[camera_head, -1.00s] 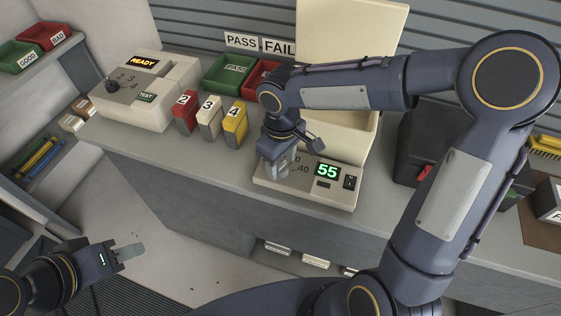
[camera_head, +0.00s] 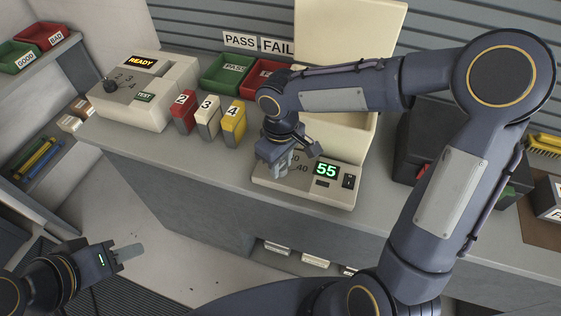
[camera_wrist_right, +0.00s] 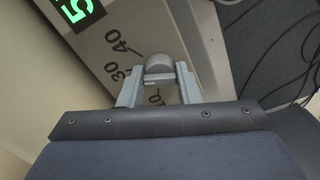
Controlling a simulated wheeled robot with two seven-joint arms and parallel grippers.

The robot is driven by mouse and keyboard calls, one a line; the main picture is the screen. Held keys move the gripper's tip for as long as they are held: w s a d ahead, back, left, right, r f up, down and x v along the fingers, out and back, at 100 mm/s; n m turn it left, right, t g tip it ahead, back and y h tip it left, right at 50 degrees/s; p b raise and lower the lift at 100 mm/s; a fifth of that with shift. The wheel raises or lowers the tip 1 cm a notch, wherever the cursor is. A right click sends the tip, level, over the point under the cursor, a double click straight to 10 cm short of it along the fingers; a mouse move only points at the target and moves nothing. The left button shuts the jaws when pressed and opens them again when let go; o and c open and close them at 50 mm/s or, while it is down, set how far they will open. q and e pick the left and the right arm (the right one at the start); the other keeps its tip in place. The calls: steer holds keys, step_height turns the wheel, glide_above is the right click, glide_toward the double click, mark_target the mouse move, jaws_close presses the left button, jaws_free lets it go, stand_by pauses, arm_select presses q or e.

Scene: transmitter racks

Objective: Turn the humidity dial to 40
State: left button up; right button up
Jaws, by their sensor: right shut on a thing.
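The humidity dial (camera_wrist_right: 158,66) is a grey rounded knob on a cream panel in the right wrist view. Marks 30 and 40 show beside it, and a partly hidden 10 lies below. Where its pointer stands is unclear. My right gripper (camera_wrist_right: 160,74) has a finger on each side of the knob and is shut on it. In the head view, my right gripper (camera_head: 279,172) covers the dial at the left of the cream humidity unit (camera_head: 310,192). The unit's green display (camera_head: 326,170) reads 55. My left gripper (camera_head: 128,254) hangs low at left, away from the counter.
A cream READY box (camera_head: 150,90) with its own dial stands at the back left. Red, white and yellow numbered blocks (camera_head: 207,117) stand left of my right gripper. Green PASS and red FAIL bins are behind. Dark cables (camera_wrist_right: 285,50) lie beside the unit.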

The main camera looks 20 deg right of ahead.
steer(key=m+b, duration=0.2)
steer(key=m, duration=0.1)
steer(key=shift+m+b, duration=0.7)
steer(key=shift+m, duration=1.6)
steer(key=o, duration=0.9)
steer(key=shift+o, duration=0.2)
steer(key=shift+r, duration=0.1)
step_height(320, 180, up, 8)
steer(key=shift+f, duration=0.15)
